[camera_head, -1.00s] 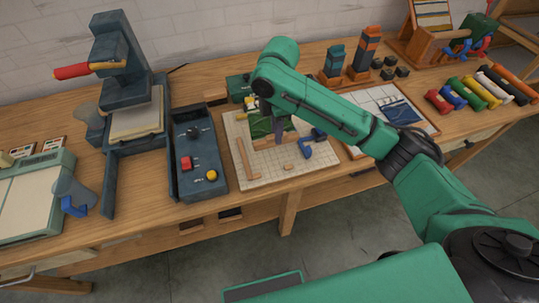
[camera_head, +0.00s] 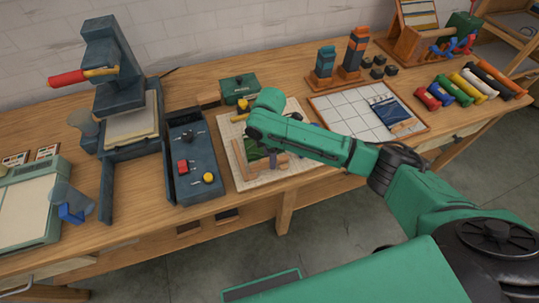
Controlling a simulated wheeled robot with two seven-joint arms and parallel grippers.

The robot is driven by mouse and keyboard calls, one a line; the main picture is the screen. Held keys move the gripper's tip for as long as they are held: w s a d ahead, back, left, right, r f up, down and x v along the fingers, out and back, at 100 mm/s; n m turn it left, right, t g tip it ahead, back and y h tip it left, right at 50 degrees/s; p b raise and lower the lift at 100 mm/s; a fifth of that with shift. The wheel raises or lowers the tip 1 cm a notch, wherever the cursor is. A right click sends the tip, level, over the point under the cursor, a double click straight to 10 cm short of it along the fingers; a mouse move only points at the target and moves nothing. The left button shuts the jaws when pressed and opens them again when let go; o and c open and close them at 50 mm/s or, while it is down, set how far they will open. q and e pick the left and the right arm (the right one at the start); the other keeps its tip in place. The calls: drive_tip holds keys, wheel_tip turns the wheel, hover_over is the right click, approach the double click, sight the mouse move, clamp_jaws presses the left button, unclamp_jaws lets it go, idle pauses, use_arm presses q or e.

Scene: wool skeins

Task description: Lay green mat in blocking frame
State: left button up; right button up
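The green mat (camera_head: 252,149) lies low over the white gridded board (camera_head: 225,132), partly hidden by my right arm. A wooden strip (camera_head: 278,166) shows along its front edge. The mat is close to the wooden corner bars (camera_head: 238,160) of the blocking frame at the board's left. I cannot tell whether the mat touches the board. My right gripper (camera_head: 273,160) points down at the mat's front strip and appears shut on it; its fingertips are partly hidden. My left gripper is not in view.
A dark blue tray (camera_head: 217,187) with red and yellow knobs stands left of the board, a dark press (camera_head: 112,80) beyond it. A green box (camera_head: 239,88) is behind. A second gridded board (camera_head: 345,107) with a blue mat (camera_head: 390,112) lies to the right.

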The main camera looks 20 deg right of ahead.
drive_tip(key=shift+r, duration=0.15)
wheel_tip(320, 180, up, 12)
drive_tip(key=b, duration=0.1)
idle(0.3)
